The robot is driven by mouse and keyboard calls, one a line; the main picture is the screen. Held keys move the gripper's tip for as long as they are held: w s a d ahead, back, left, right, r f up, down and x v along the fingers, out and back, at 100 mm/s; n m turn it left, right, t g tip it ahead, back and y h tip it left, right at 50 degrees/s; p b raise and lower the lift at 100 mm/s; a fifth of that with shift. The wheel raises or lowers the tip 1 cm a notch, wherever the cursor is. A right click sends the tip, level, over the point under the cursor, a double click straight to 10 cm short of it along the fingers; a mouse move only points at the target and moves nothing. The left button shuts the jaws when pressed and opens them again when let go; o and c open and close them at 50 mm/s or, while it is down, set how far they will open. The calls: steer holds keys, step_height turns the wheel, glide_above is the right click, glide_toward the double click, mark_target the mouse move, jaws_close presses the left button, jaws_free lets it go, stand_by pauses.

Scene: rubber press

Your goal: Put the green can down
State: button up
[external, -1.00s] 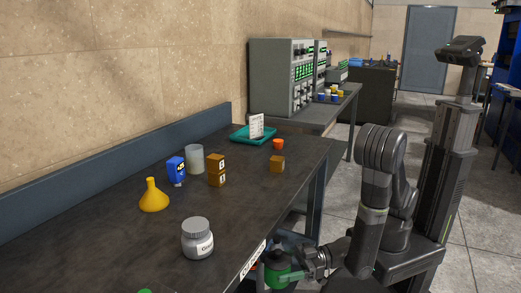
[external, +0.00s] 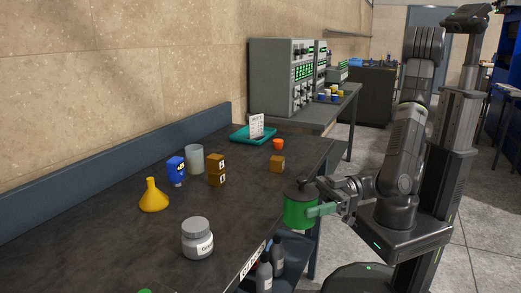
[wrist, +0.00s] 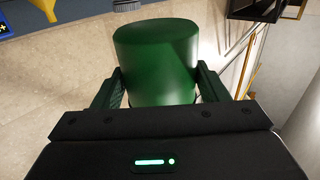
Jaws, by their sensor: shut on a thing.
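The green can (external: 299,212) is a short green cylinder with a dark top, held upright at the table's front edge in the external view. My gripper (external: 322,209) is shut on it from the right side. In the wrist view the green can (wrist: 156,62) fills the space between the two fingers of my gripper (wrist: 157,88). The dark table (external: 130,232) lies to the left of the can. I cannot tell whether the can is over the tabletop or just in front of its edge.
Bottles (external: 265,272) sit below. The table's middle is clear.

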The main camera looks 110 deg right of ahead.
steer(key=s+d+m+g+h+p, duration=0.1)
steer(key=s+d+m+h, duration=0.1)
steer(key=d, duration=0.5)
steer(key=s+d+r+m+g+h+p, duration=0.1)
steer(key=s+d+m+h, duration=0.1)
steer(key=s+d+h, duration=0.3)
steer(key=s+d+m+h+p, duration=0.1)
steer(key=s+d+m+h, duration=0.2)
steer(key=s+d, duration=0.3)
steer(key=d, duration=0.3)
steer(key=shift+d+r+g+h, duration=0.15)
steer(key=shift+d+g+h, duration=0.2)
steer(key=shift+g+h, duration=0.05)
steer(key=w+d+f, duration=0.2)
steer(key=w, duration=0.1)
steer(key=w+d+f, duration=0.1)
steer(key=w+d, duration=0.1)
steer(key=w, duration=0.1)
steer(key=w+d+f, duration=0.2)
steer(key=w, duration=0.1)
steer(key=shift+w+f+b, duration=0.15)
steer(key=shift+f+b, duration=0.15)
steer(key=shift+f, duration=0.05)
steer(key=shift+w+d+f, duration=0.4)
steer(key=shift+w+f, duration=0.1)
steer(key=shift+w, duration=0.15)
steer(key=shift+w+d+f, duration=0.35)
steer(key=shift+w+f, duration=0.15)
steer(key=shift+w, duration=0.1)
